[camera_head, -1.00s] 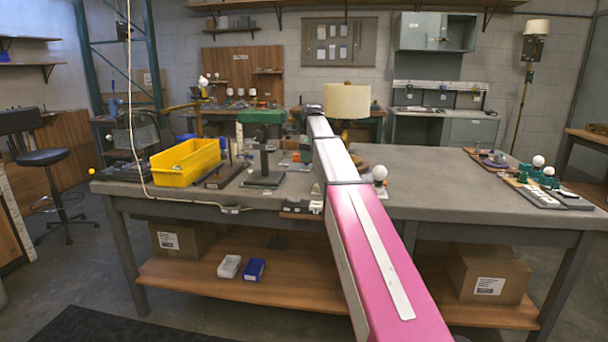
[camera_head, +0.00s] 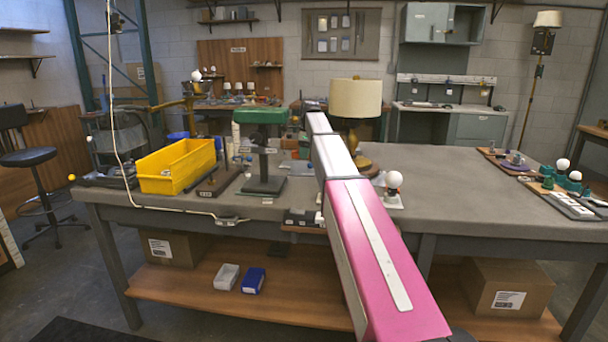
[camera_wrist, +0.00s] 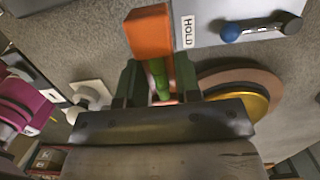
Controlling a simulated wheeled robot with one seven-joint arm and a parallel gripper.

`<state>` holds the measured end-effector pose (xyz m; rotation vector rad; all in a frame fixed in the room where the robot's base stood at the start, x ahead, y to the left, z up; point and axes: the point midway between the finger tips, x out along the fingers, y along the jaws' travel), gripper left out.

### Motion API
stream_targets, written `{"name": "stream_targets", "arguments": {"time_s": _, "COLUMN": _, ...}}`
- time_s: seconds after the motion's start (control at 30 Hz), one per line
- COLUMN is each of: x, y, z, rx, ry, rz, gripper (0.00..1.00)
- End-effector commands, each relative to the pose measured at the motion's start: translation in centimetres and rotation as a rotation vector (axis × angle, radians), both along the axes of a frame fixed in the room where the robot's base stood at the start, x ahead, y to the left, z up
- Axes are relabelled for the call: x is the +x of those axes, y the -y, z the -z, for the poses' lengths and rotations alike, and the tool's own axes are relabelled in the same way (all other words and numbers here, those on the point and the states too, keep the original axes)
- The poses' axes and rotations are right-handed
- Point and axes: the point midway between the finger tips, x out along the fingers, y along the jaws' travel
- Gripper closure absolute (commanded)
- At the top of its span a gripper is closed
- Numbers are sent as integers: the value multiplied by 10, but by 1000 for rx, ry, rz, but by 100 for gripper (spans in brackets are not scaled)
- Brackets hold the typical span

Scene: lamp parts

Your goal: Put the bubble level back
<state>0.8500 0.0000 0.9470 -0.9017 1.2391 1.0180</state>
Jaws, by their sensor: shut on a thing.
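In the wrist view my gripper (camera_wrist: 158,84) has its two dark fingers on either side of a narrow orange and green piece, which I take to be the bubble level (camera_wrist: 152,33). Its orange end sticks out past the fingers, beside a grey panel marked HOLD (camera_wrist: 205,30). I cannot tell whether the piece touches that panel or the bench. In the head view my own arm hides the gripper and the level.
A shaded lamp (camera_head: 355,98) stands behind my arm; its brass base (camera_wrist: 250,100) is right of the gripper. A white bulb (camera_head: 394,179) stands nearby. A green-topped stand (camera_head: 262,117) and yellow bin (camera_head: 176,166) are left. The bench (camera_head: 465,200) is clear right of centre.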

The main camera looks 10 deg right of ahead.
Motion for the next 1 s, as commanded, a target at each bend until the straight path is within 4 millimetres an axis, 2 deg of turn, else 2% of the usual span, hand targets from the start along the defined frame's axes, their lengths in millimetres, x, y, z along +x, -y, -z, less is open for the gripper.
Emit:
{"name": "stream_targets", "arguments": {"time_s": 0.2, "x": -1, "y": 0, "z": 39, "rx": 0, "ry": -2, "rz": 0, "gripper": 100}}
{"name": "stream_targets", "arguments": {"time_s": 0.43, "x": -1, "y": 0, "z": 59, "rx": 0, "ry": -1, "rz": 0, "gripper": 100}}
{"name": "stream_targets", "arguments": {"time_s": 0.6, "x": -1, "y": 0, "z": 82, "rx": 0, "ry": -2, "rz": 0, "gripper": 100}}
{"name": "stream_targets", "arguments": {"time_s": 1.0, "x": 0, "y": 0, "z": 88, "rx": 0, "ry": -1, "rz": 0, "gripper": 100}}
